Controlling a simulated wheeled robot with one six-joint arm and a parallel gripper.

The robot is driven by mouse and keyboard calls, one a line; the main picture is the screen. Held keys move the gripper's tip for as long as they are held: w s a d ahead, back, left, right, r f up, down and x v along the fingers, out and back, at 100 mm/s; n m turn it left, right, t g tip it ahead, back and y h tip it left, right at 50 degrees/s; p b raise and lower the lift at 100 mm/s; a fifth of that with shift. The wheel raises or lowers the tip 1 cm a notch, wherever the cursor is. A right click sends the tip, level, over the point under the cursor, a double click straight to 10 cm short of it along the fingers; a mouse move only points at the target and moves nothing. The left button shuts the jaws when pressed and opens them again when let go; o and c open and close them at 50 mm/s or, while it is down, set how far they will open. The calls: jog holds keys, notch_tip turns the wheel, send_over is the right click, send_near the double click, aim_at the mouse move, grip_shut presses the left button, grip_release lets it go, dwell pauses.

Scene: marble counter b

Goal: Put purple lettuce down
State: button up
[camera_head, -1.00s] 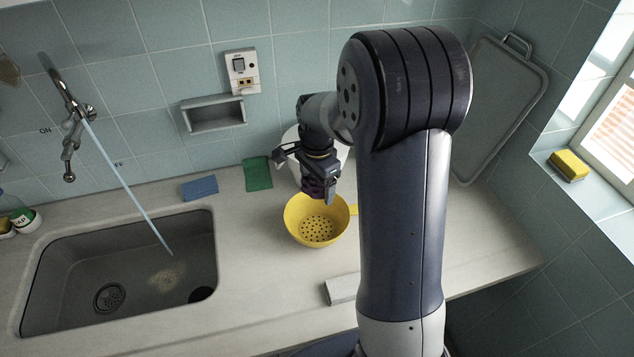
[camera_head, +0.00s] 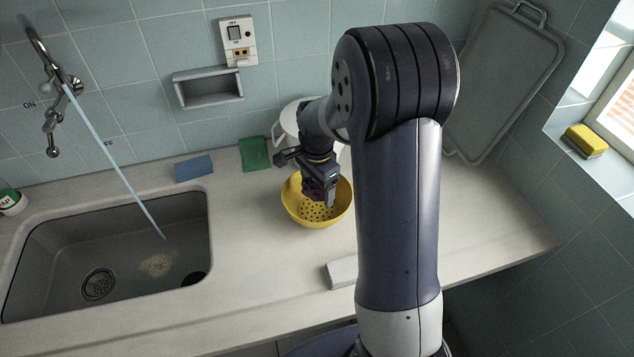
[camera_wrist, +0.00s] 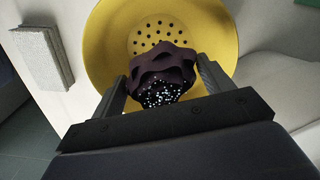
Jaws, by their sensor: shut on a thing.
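The purple lettuce (camera_wrist: 163,72) is a dark, ruffled clump with a speckled lower part. My gripper (camera_wrist: 163,85) is shut on it, one finger on each side. In the head view my gripper (camera_head: 319,196) is over the yellow colander (camera_head: 291,205), and the lettuce shows only as a small dark patch (camera_head: 309,190) beside the fingers. The wrist view shows the colander (camera_wrist: 110,50) behind and around the lettuce, with its holed bottom visible. I cannot tell whether the lettuce touches the colander.
A sink (camera_head: 70,255) with running water lies to the left. Blue (camera_head: 194,168) and green (camera_head: 254,154) sponges lie at the back. A white pot (camera_head: 288,122) stands behind the colander. A grey block (camera_head: 342,272) lies in front. The counter between sink and colander is clear.

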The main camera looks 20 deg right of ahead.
jog(key=shift+f+b, duration=0.3)
jog(key=shift+f, duration=0.45)
jog(key=o, duration=1.1)
jog(key=shift+c, duration=0.2)
notch_tip(320, 180, up, 7)
jog(key=p, duration=0.5)
jog(key=shift+r, duration=0.15)
